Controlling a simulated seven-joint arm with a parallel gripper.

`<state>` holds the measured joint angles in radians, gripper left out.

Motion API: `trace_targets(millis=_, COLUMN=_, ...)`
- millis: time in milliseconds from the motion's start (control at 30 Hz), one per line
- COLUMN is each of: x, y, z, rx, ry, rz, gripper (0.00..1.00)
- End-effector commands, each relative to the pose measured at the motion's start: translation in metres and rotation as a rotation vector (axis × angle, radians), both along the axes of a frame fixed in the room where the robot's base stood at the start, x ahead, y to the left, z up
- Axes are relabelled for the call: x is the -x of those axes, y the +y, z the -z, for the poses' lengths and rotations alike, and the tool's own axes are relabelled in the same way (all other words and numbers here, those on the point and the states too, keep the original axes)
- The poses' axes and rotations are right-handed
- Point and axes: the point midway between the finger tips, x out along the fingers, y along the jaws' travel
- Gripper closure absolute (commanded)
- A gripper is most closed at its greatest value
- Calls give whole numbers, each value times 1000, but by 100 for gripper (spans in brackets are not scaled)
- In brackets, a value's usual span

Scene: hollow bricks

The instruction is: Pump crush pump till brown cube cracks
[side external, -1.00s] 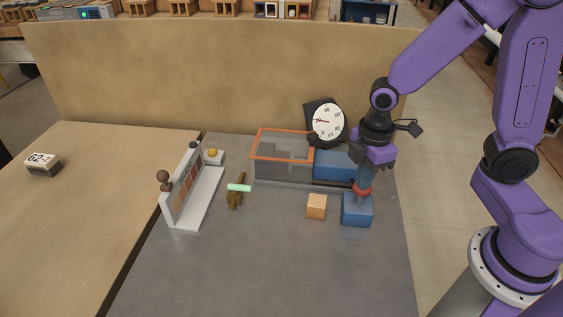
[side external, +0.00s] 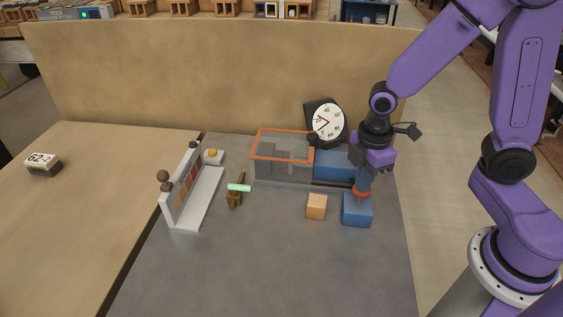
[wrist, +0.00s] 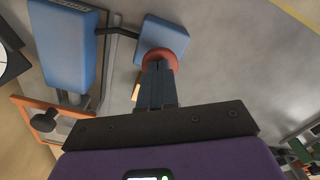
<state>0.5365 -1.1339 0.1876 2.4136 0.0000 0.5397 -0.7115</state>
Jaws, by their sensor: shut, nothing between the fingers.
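My gripper (side external: 362,186) is shut and empty, pointing down, its fingertips at the red knob (side external: 361,194) on top of the blue pump block (side external: 357,212). In the wrist view the closed fingers reach the red knob (wrist: 160,56) above the blue block (wrist: 163,35). The press (side external: 283,160) is a clear-walled chamber with an orange rim and grey parts inside, joined to a blue cylinder (side external: 333,168). A round gauge (side external: 326,121) stands behind it. A light orange-brown cube (side external: 316,206) sits on the mat left of the pump. I cannot make out a cube inside the chamber.
A white stand (side external: 192,196) with coloured panels and brown balls is at left, a yellow-topped block (side external: 213,156) beside it. A brown item with a pale green bar (side external: 238,188) lies near it. A "62" block (side external: 42,163) sits far left. The front mat is clear.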

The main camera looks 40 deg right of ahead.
Motion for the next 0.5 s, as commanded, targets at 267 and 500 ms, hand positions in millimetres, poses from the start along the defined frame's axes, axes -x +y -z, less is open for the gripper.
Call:
trace_targets(millis=267, x=0, y=0, z=-22, rx=-1, ry=-2, rz=-1, gripper=100)
trace_targets(millis=500, x=0, y=0, z=-39, rx=-1, ry=-1, rz=0, gripper=100)
